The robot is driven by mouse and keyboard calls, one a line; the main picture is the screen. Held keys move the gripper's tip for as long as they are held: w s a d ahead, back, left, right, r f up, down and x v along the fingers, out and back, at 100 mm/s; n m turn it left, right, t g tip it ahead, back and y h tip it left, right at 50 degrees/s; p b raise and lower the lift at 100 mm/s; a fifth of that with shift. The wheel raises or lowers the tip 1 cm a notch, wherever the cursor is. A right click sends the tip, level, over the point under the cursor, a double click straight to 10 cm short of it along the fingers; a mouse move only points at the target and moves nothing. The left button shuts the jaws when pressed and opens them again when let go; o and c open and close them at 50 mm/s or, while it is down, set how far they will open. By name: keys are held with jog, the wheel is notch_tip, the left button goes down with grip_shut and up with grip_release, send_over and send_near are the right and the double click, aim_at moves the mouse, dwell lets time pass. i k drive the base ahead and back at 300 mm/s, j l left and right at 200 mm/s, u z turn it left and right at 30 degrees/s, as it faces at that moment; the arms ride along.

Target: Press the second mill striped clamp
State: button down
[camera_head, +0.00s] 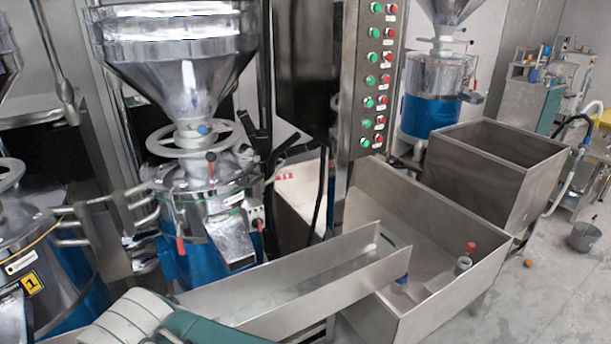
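The middle mill (195,215) has a steel hopper (175,60) on top, a pale handwheel (190,140) below it and a blue lower body. Several curved metal clamp arms (143,205) stick out at its left side, and their bends look ribbed. Red-tipped levers show on its front left (180,246), its top (211,157) and its right side (260,225). I cannot tell for sure which part is the striped clamp. A mill (30,250) with a yellow "1" label stands at the left, partly cut off.
A long steel trough (290,285) slopes in front of the middle mill beside a large steel bin (440,215). A button panel (376,80) stands right of the mill. Open floor (560,300) lies at right.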

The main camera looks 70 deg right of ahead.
aim_at(288, 176)
jog(key=z, duration=2)
jog(key=i+l+u, duration=0.1)
jog(key=i+l, duration=0.15)
jog(key=i, duration=0.2)
jog(key=i+l+u, duration=0.1)
jog(key=i+l, duration=0.2)
jog(key=i, duration=0.15)
